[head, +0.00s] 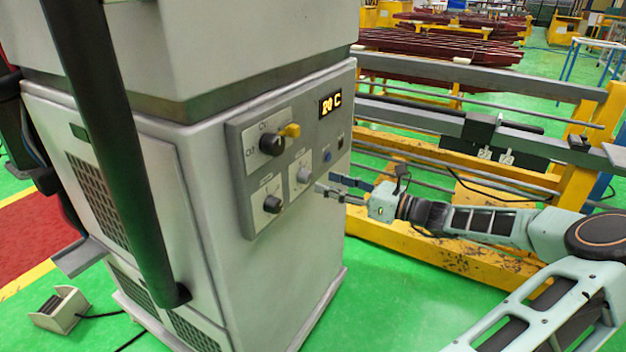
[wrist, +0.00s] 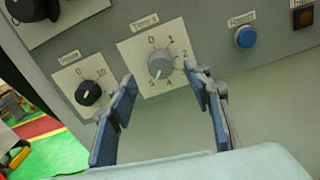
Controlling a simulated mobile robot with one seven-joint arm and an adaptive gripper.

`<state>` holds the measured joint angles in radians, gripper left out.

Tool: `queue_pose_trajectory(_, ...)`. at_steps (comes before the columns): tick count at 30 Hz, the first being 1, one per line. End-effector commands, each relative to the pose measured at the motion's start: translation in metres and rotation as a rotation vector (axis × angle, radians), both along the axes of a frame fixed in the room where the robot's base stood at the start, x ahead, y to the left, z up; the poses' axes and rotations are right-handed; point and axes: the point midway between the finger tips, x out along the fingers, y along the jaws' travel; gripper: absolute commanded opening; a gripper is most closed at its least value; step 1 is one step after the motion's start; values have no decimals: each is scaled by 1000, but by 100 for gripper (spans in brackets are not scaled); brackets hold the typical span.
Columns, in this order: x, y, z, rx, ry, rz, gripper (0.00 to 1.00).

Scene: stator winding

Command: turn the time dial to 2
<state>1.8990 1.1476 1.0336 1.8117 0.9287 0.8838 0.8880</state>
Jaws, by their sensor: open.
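The time dial is a grey knob (wrist: 160,65) on a white plate numbered around its edge, with 0 at the top left and 2 at the right. I cannot clearly tell which number its pointer faces. In the head view the dial (head: 303,175) is on the front panel of the grey cabinet (head: 185,180). My gripper (head: 328,183) is open and empty, just in front of the panel. In the wrist view its blue-padded fingers (wrist: 160,77) spread to the left and right of the dial. Contact with it cannot be made out.
A black knob (wrist: 88,93) sits left of the dial, and a blue button (wrist: 244,37) sits to its right. A yellow-framed rack (head: 430,240) stands behind my arm.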

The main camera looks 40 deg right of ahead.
Motion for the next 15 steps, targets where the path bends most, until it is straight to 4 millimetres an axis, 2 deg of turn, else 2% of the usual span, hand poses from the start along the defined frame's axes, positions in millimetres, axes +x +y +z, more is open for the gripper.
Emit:
queue_pose_trajectory(3, 21, 10, -1, 1, -1, 3, 46)
queue_pose_trajectory(6, 35, 15, -1, -1, -1, 2, 46)
queue_pose_trajectory(10, 46, 19, -1, -1, 1, 0, 46)
queue_pose_trajectory(15, 50, 20, -1, -3, 1, -1, 46)
